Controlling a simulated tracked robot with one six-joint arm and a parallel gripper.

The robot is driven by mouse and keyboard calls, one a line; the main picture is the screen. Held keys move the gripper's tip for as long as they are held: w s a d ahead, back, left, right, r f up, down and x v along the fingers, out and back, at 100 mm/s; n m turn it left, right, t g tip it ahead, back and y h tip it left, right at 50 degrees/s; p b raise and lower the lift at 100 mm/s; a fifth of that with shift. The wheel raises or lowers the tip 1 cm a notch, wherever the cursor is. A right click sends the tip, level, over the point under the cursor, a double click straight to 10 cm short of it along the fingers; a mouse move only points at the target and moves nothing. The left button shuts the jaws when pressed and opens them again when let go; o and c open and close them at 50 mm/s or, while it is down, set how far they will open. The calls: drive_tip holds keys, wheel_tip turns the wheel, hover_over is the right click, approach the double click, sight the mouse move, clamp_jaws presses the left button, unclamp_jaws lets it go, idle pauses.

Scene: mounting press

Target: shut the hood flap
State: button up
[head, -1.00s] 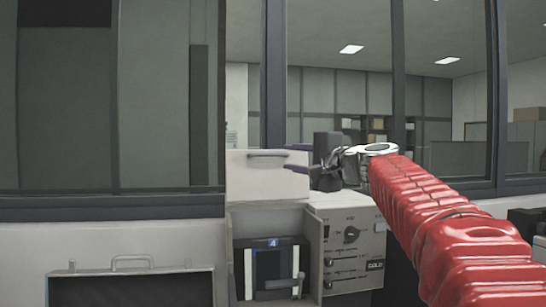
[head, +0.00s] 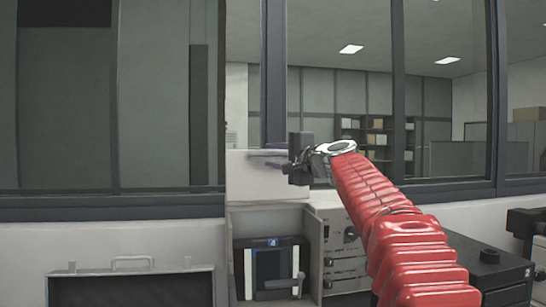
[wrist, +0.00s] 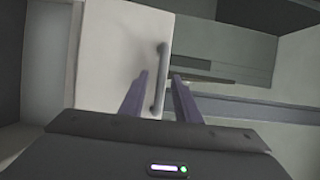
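The hood flap (head: 248,182) is a pale flat panel standing raised above the open bay of the machine. In the wrist view the flap (wrist: 110,55) shows with its grey bar handle (wrist: 159,80). My gripper (head: 268,157) is at the flap's upper part, where the wrist hides much of its right side in the head view. In the wrist view my gripper (wrist: 158,82) is open, with its two purple fingers on either side of the handle. The handle lies nearer the left finger; I cannot tell whether they touch.
The bay below holds a black press unit (head: 270,262) with a blue 4 label and a lever (head: 285,282). A control panel (head: 340,250) is to its right. An open case (head: 130,285) is at lower left. A window frame (head: 274,80) rises behind.

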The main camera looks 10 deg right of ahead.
drive_tip(key=shift+c, duration=0.2)
clamp_jaws()
idle(0.3)
drive_tip(key=shift+a, duration=0.25)
drive_tip(key=shift+d+f, duration=0.1)
drive_tip(key=shift+d, duration=0.05)
